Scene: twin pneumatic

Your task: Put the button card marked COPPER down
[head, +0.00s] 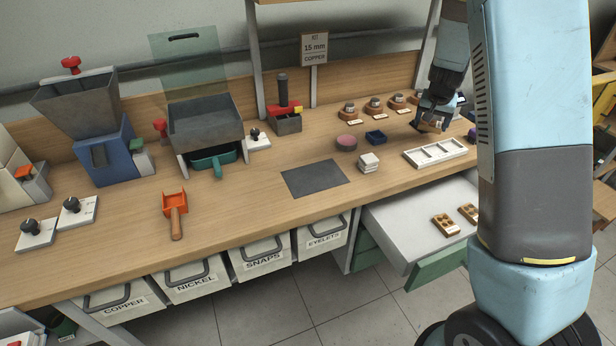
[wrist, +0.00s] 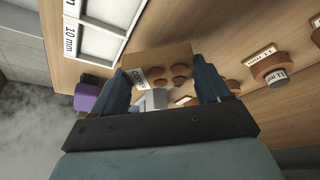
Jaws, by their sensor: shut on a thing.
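The button card (wrist: 150,62), a tan block with several round copper-brown buttons and a white label whose print is small and looks like COPPER, is between the two fingers of my gripper (wrist: 165,88) in the wrist view. My gripper (head: 432,116) is shut on it. In the head view the card (head: 429,127) hangs tilted above the back right of the bench, behind the white tray (head: 410,155). The gap between card and bench top is hard to judge. Two similar cards (head: 445,224) (head: 469,212) lie in the open drawer (head: 400,220); their labels are unreadable here.
The white tray, with a 10 mm label (wrist: 69,38), has empty compartments. Several round dies (head: 374,105) stand behind, left of my gripper. A grey mat (head: 315,178) is bare.

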